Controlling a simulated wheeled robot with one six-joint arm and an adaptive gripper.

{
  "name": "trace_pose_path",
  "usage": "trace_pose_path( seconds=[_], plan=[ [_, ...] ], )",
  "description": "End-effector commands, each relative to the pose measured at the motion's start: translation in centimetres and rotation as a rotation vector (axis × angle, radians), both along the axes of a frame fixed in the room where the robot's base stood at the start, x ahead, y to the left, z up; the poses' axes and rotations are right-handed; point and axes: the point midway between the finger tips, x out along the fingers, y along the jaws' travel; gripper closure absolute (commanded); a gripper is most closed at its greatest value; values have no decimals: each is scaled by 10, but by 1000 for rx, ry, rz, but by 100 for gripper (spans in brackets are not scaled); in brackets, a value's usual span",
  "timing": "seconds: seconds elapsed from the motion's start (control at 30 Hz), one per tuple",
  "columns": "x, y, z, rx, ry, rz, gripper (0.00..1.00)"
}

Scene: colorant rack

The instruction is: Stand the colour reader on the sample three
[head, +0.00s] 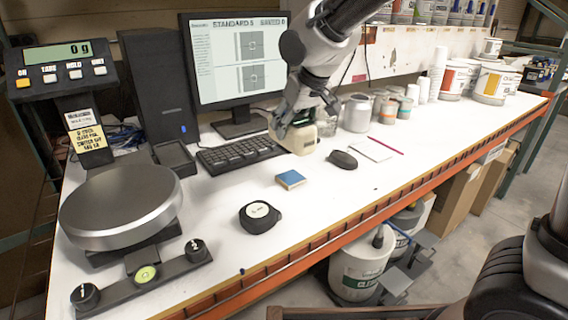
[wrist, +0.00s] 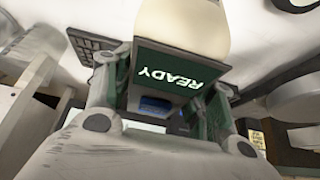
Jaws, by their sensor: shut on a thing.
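My gripper (head: 300,122) is shut on the colour reader, a cream device (head: 302,141), and holds it above the white bench in front of the monitor. In the wrist view the reader (wrist: 183,28) shows a dark screen (wrist: 172,74) with "READY" in upside-down letters, between my fingers. A small blue block (head: 291,179) with a pale edge lies on the bench, in front of and below the reader, apart from it. I cannot read any number on it, so I cannot tell whether it is sample three.
A black keyboard (head: 240,153) and monitor (head: 236,62) stand behind. A dark mouse (head: 343,160) is right of the reader. A round black thing with a white top (head: 260,216) and a scale (head: 120,205) are at front left. Jars (head: 357,112) stand behind right.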

Motion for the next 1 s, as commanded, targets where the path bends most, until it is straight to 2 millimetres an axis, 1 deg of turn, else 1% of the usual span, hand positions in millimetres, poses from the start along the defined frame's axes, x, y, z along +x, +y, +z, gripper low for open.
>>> trace_pose_path(
  seconds=[0.03,0.1,0.2,0.37,0.5,0.57,0.67,0.97,1.0],
  plan=[
    [-1,0,-11,-2,2,2,91],
    [0,0,-25,-3,3,1,91],
    [0,0,-40,-2,1,1,91],
    [0,-1,-55,-1,0,0,91],
    [0,-1,-76,-4,1,-1,91],
    [0,-1,-83,-3,1,-1,91],
    [1,0,-87,1,-1,-1,91],
    [1,-1,-89,-1,0,0,91],
    [0,-1,-90,-2,1,-2,43]
  ],
)
